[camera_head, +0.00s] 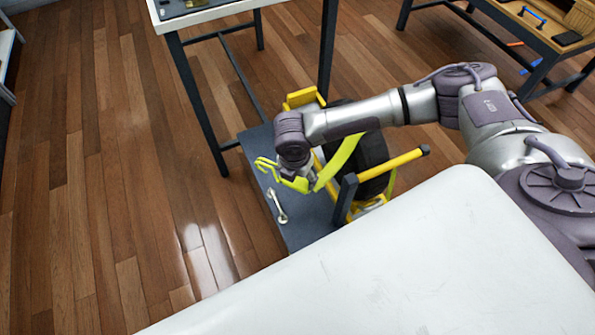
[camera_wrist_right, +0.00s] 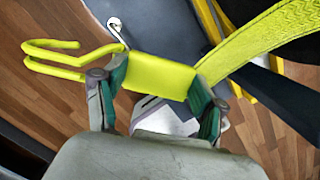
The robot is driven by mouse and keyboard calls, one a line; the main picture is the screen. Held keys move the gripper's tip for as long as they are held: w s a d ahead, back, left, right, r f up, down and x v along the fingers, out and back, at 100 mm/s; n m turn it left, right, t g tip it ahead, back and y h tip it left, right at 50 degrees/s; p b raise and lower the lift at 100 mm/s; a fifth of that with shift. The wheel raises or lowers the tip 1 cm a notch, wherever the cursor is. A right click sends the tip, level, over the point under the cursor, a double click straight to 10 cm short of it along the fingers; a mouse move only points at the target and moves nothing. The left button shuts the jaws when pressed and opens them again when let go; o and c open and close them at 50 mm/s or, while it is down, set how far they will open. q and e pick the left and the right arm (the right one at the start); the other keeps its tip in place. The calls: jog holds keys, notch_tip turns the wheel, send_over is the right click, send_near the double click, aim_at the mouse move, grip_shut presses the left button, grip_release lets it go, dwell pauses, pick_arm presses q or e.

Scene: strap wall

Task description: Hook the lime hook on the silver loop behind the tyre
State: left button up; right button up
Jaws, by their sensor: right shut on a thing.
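The lime hook (camera_head: 265,164) has a double prong that points left, away from the tyre. It also shows in the wrist view (camera_wrist_right: 55,57). My right gripper (camera_head: 300,180) is shut on the lime hook's flat body, with one finger on each side in the wrist view (camera_wrist_right: 158,85). The lime strap (camera_head: 337,163) runs from the hook toward the dark tyre (camera_head: 370,155). The silver loop (camera_head: 280,208) is on the grey deck, a little below the gripper in the head view. In the wrist view the loop (camera_wrist_right: 115,27) shows above and apart from the prongs. My left gripper is out of view.
The blue-grey deck (camera_head: 302,228) carries the tyre and a yellow bar (camera_head: 395,164) on a dark post (camera_head: 345,198). A white surface (camera_head: 400,270) fills the front. A table (camera_head: 205,14) stands behind and a bench (camera_head: 520,25) at the right. Wooden floor is clear at left.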

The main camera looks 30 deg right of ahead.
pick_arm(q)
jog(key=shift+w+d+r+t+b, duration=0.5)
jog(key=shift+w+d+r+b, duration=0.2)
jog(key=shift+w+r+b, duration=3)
pick_arm(e)
jog(key=shift+w+d+f+n+t+y+b, duration=0.15)
jog(key=shift+w+d+f+n+b, duration=0.5)
jog(key=shift+f+n, duration=1.35)
jog(key=shift+w+d+f+n+t+y+b, duration=0.2)
jog(key=shift+w+f+n+b, duration=1.05)
jog(key=shift+f, duration=1.2)
jog(key=shift+w+d+f+n+g+y+b, duration=0.1)
jog(key=shift+w+d+f+n+y+b, duration=0.45)
jog(key=shift+f+n, duration=1.55)
jog(key=shift+s+a+f+h, duration=0.2)
jog(key=shift+f+h, duration=0.1)
jog(key=shift+f, duration=0.05)
pick_arm(q)
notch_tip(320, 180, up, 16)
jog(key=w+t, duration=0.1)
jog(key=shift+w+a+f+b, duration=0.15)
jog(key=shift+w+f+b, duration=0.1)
jog(key=shift+b, duration=0.1)
pick_arm(e)
jog(key=shift+f, duration=1.3)
